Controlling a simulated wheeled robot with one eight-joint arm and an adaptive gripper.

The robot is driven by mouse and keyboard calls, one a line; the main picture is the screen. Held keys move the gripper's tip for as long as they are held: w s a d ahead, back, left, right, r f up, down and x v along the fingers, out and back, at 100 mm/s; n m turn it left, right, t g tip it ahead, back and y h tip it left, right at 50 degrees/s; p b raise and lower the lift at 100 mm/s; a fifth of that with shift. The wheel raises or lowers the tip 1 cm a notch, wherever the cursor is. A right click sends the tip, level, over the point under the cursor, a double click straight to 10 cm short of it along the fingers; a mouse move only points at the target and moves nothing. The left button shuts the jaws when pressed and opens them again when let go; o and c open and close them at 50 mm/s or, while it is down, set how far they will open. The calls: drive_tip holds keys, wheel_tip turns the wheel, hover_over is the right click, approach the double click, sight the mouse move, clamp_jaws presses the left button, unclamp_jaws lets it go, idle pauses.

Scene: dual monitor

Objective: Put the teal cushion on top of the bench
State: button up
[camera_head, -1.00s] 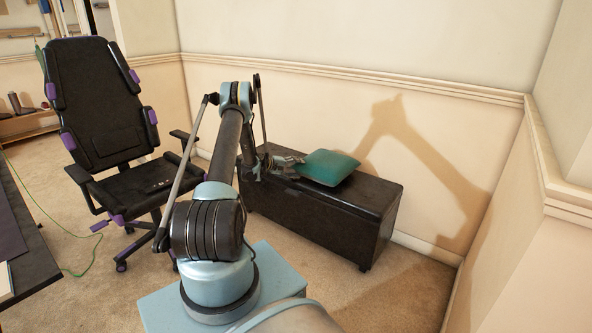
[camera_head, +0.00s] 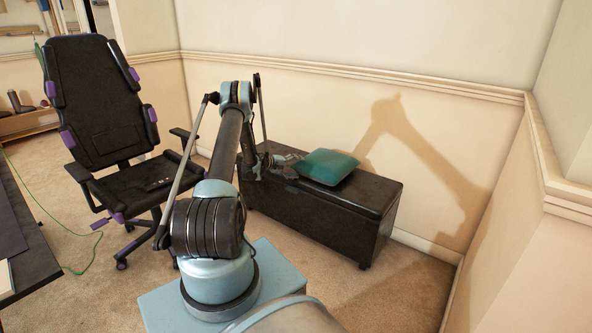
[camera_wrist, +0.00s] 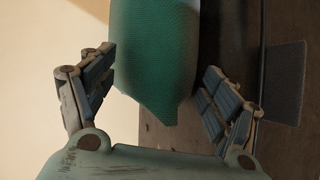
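The teal cushion (camera_head: 329,167) rests on top of the dark bench (camera_head: 374,195), toward its back edge near the wall. My gripper (camera_head: 286,160) is low over the bench top, at the cushion's left end. In the wrist view, the cushion (camera_wrist: 158,50) reaches between the two fingers with one corner pointing toward the palm. The fingers of my gripper (camera_wrist: 160,65) are spread, one on each side of the cushion. A gap shows on the right side; contact on the left side is unclear. My arm hides the bench's left end.
A black and purple office chair (camera_head: 100,120) stands left of the bench. A dark desk edge (camera_head: 35,262) is at the far left, with a green cable (camera_head: 88,262) on the carpet. Walls close in behind and right. Bench top right of the cushion is clear.

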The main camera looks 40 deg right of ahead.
drive_tip(key=shift+f, duration=0.1)
idle(0.3)
drive_tip(key=v, duration=1.2)
drive_tip(key=shift+w+a, duration=0.1)
